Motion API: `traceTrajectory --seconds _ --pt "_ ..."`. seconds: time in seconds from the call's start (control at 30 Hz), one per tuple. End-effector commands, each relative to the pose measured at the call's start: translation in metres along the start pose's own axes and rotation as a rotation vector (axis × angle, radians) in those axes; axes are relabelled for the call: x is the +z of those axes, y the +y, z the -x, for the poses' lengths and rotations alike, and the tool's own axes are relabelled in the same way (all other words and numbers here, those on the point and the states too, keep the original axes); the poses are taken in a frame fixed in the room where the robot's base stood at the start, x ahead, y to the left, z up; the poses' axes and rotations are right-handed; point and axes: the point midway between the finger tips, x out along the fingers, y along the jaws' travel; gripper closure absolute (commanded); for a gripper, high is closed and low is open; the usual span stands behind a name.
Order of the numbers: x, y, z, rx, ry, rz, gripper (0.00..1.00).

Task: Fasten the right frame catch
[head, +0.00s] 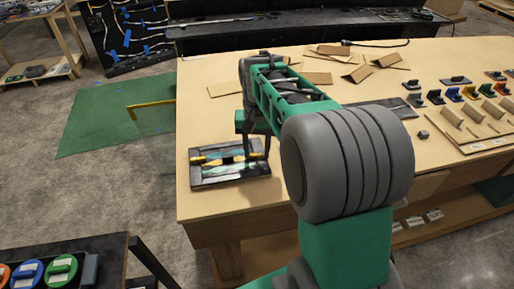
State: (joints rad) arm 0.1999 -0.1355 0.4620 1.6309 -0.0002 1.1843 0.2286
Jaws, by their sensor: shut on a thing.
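A dark rectangular frame (205,181) lies flat near the left front corner of the wooden table, with a lighter, patterned panel inside. A yellow left catch (198,159) shows at its left side. The right frame catch (240,158) is a small yellow piece at the right side, partly hidden by my fingers. My gripper (256,153) points down over the right side of the frame and is shut on the right catch. The contact is small and partly covered, so the catch's exact position cannot be told.
Cardboard pieces (372,73) lie at the back, and coloured blocks (453,94) and wooden holders stand at the right. A glass pane with a yellow top edge (152,104) stands left of the table.

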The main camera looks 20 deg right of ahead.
Motion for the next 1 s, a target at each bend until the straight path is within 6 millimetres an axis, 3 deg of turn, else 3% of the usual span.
traceTrajectory --seconds 0.4,0.97,1.0 --pt "0.0021 0.0003 0.0003 0.0 0.0 0.212 0.99" --pt "0.0024 0.0003 0.0002 0.0 0.0 0.245 0.99" --pt "0.0024 0.0003 0.0002 0.0 0.0 0.245 0.57"
